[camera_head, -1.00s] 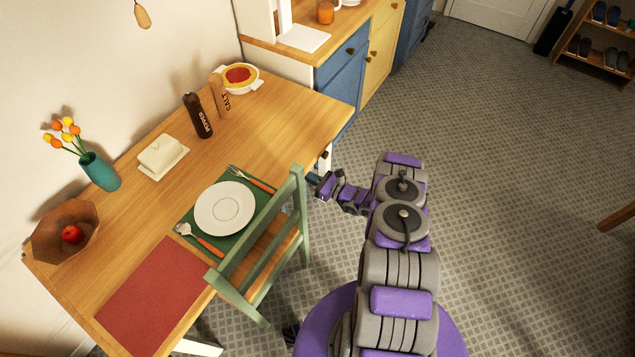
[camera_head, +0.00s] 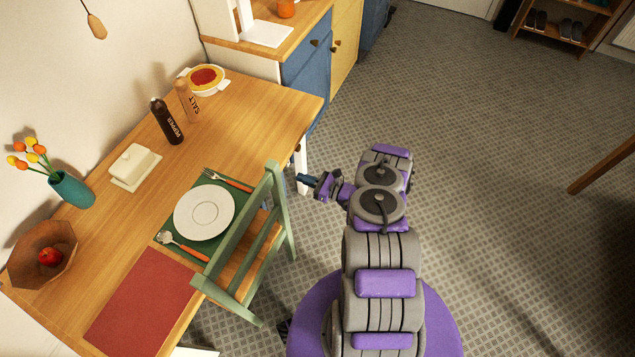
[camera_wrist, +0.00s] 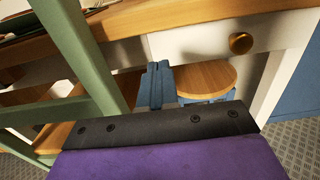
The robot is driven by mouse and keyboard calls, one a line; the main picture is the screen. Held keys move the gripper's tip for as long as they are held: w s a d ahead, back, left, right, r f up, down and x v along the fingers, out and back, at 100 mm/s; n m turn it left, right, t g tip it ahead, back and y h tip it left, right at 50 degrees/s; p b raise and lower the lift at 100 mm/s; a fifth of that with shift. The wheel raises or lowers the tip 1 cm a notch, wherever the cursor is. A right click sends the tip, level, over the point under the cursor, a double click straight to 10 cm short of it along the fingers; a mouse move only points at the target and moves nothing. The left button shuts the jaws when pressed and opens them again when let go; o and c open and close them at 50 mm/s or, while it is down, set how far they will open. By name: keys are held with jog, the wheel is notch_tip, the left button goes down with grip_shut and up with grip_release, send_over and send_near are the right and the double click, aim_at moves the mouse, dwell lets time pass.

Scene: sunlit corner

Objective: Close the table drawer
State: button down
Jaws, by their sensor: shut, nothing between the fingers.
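The wooden table (camera_head: 240,112) stands at left in the head view. Its white drawer front (camera_wrist: 194,43), with a round wooden knob (camera_wrist: 240,43), shows below the tabletop edge in the wrist view. In the head view the knob (camera_head: 297,148) is small at the table's right side. How far the drawer stands out is hard to tell. My gripper (camera_wrist: 158,68) is shut and empty, its blue fingertips pointing at the area just below and left of the drawer front. Contact is not clear. In the head view my gripper (camera_head: 305,180) is just beyond the table's right edge.
A green chair (camera_head: 245,240) stands close to my gripper, and its frame (camera_wrist: 82,60) fills the left of the wrist view. A round wooden seat (camera_wrist: 207,79) is under the table. A blue cabinet (camera_head: 305,75) stands beyond. Floor at right is open.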

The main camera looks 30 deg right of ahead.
jog(key=s+d+p, duration=0.1)
jog(key=d, duration=0.7)
jog(key=b+x, duration=0.2)
jog(key=x, duration=1.2)
jog(key=shift+a+f+b, duration=0.2)
jog(key=shift+f+b, duration=0.1)
jog(key=shift+f, duration=0.05)
jog(key=b+x, duration=0.1)
jog(key=x, duration=0.2)
jog(key=shift+w+a, duration=0.25)
jog(key=shift+a, duration=0.1)
jog(key=shift+w+a, duration=0.2)
jog(key=shift+w, duration=0.05)
jog(key=shift+d+r, duration=0.1)
jog(key=shift+r, duration=0.1)
